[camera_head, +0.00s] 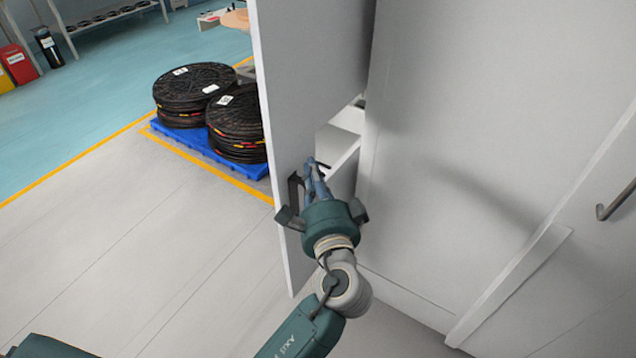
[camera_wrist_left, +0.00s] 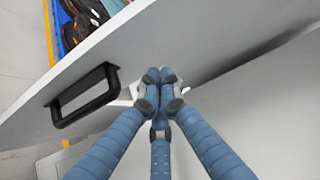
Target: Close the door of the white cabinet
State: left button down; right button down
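The white cabinet (camera_head: 480,110) stands on the right in the head view. Its door (camera_head: 295,75) is open and swung out toward me, with a gap through which a white inner shelf (camera_head: 338,145) shows. The door also shows in the left wrist view (camera_wrist_left: 195,35), with its black handle (camera_wrist_left: 85,96) left of the fingers. My right gripper is not in view.
Black coiled reels (camera_head: 195,85) are stacked on a blue pallet (camera_head: 200,138) left of the door. A red bin (camera_head: 18,65) and a black bin (camera_head: 48,48) stand at the far left. The grey floor (camera_head: 130,240) left of the door is clear.

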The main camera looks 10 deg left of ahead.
aim_at(294, 150)
pick_arm(q)
jog(key=shift+w+a+p, duration=0.25)
jog(key=shift+w+a, duration=0.05)
jog(key=shift+a, duration=0.55)
jog(key=shift+w+a+p, duration=0.2)
jog(key=shift+w+a, duration=0.05)
jog(key=shift+a, duration=0.6)
jog(key=shift+a, duration=0.15)
